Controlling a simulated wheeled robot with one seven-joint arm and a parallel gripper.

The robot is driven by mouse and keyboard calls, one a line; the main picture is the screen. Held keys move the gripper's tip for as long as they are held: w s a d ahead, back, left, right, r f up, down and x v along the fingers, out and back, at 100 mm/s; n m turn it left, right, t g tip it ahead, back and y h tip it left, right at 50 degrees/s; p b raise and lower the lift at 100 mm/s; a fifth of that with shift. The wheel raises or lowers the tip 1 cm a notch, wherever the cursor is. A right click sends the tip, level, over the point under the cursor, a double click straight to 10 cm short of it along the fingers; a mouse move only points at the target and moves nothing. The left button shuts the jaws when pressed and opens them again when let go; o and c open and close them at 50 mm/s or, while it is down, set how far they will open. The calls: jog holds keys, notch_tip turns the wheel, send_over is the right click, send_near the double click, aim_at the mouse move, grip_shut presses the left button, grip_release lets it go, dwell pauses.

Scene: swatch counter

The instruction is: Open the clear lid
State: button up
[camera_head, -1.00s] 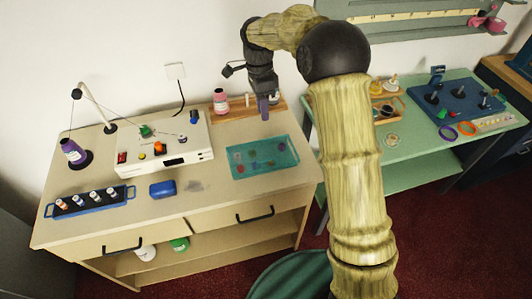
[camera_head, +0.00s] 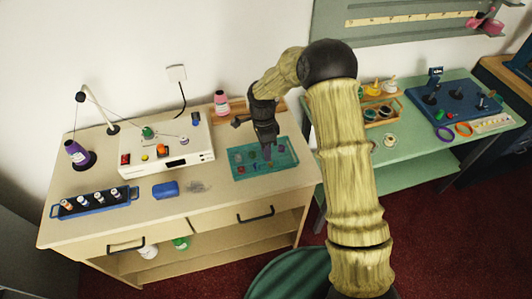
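A translucent teal box (camera_head: 285,170) lies on the right part of the beige counter, with several small coloured pieces showing through it. I cannot make out a separate clear lid or its edge on the box. My gripper (camera_head: 268,156) points down over the middle of the box and hides part of it. Its fingertips are at or just above the box; I cannot tell whether they touch it. The fingers are too small and dark to tell open from shut.
A blue block (camera_head: 165,190) and a faint greyish, see-through patch (camera_head: 198,186) lie left of the box. A white device (camera_head: 180,162) with coloured knobs stands behind them. A pink bottle (camera_head: 221,102) stands at the back. The counter's front strip (camera_head: 190,208) is clear.

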jog(key=shift+s+d+f, duration=0.1)
jog(key=shift+s+f, duration=0.05)
jog(key=shift+f, duration=0.5)
jog(key=shift+s+f, duration=0.1)
jog(key=shift+f, duration=0.55)
grip_shut()
